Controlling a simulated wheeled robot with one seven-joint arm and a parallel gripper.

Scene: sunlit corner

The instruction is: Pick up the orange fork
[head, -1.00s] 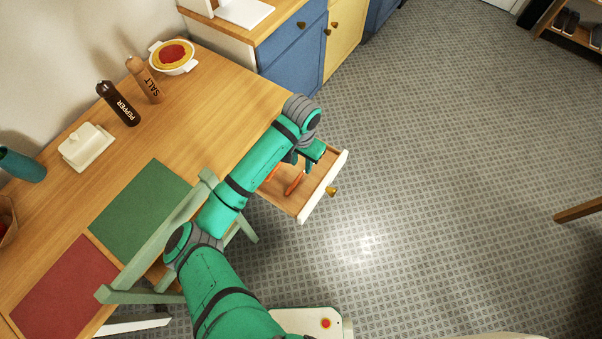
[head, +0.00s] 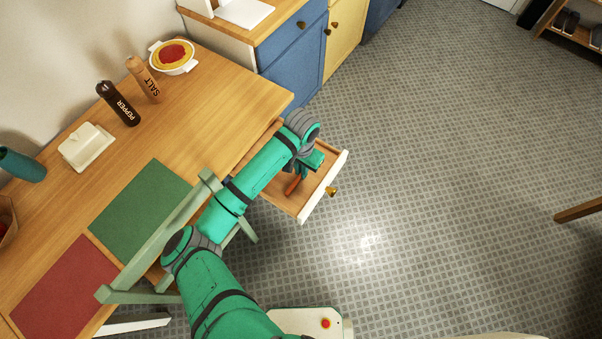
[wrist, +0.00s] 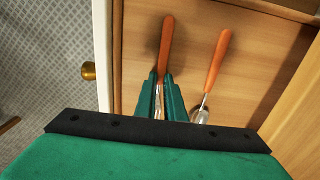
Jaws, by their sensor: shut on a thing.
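In the wrist view, two orange-handled utensils show over the open drawer's wooden floor. My gripper (wrist: 160,78) is shut on the left one, which appears to be the orange fork (wrist: 166,42). Its handle points away past the fingertips; its metal end is mostly hidden between the fingers, so no tines show. The second orange-handled utensil (wrist: 217,62) lies to the right, apart from the fingers, its metal end partly hidden by my gripper. In the head view my gripper (head: 307,170) is over the drawer, largely covered by my arm, with one orange handle (head: 292,185) visible below.
The drawer (head: 322,196) stands open from the wooden table (head: 215,95), with a white front and brass knob (head: 332,191). Its walls lie close around my gripper. A green chair (head: 160,240) stands beneath my arm.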

